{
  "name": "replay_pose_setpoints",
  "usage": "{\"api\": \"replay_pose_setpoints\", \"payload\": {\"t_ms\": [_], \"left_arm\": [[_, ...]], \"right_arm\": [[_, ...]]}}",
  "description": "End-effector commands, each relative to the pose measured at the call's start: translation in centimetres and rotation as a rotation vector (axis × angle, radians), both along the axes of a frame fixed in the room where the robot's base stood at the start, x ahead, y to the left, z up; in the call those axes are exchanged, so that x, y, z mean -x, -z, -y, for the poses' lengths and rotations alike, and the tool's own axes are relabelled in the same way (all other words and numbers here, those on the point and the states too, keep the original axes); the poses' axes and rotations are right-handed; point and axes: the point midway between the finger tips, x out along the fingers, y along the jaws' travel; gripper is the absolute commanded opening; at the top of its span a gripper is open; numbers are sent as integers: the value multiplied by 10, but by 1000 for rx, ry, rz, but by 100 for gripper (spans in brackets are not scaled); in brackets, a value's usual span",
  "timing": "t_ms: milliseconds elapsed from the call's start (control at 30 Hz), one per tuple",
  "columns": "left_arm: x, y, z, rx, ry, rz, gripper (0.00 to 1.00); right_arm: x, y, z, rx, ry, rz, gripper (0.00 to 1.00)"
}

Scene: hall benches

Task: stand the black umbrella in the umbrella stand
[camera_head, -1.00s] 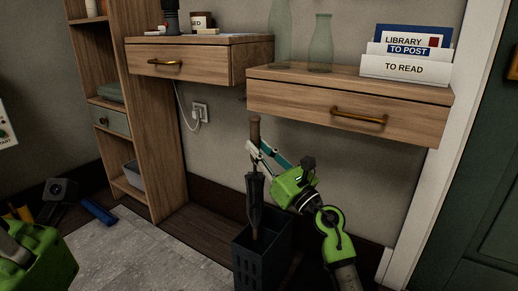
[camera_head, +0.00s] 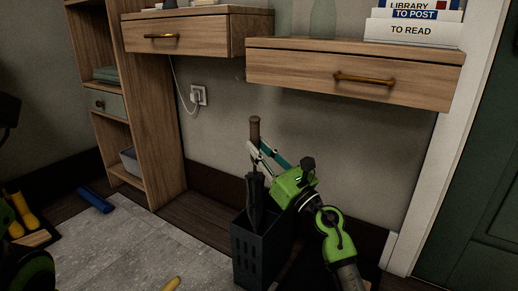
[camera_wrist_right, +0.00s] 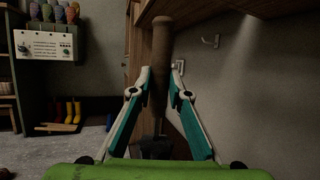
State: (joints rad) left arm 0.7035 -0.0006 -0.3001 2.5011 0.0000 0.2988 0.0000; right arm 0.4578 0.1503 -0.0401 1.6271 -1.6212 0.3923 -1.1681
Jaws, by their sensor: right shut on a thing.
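The black umbrella (camera_head: 256,196) is upright, folded, with a brown wooden handle (camera_head: 254,130). Its lower part goes down inside the dark slotted umbrella stand (camera_head: 252,262), and the stand's walls hide its tip. I cannot tell whether the tip touches the bottom. In the right wrist view the handle (camera_wrist_right: 162,40) rises between the fingertips of the right gripper (camera_wrist_right: 163,80). My left gripper's fingers do not show; only part of that arm is at the lower left edge.
A wooden drawer shelf (camera_head: 350,72) overhangs close above the handle, holding a letter holder (camera_head: 400,28). A tall wooden shelf unit (camera_head: 150,120) stands left. Yellow boots (camera_head: 24,212) and a blue object (camera_head: 96,200) are on the floor. The grey rug (camera_head: 130,245) is mostly clear.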

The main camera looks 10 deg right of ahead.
Motion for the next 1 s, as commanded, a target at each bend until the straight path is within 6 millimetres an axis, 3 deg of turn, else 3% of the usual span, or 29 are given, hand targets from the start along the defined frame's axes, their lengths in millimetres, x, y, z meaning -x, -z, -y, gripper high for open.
{"api": "replay_pose_setpoints", "payload": {"t_ms": [1000], "left_arm": [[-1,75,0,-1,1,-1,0]], "right_arm": [[0,78,0,0,0,2,0]]}}
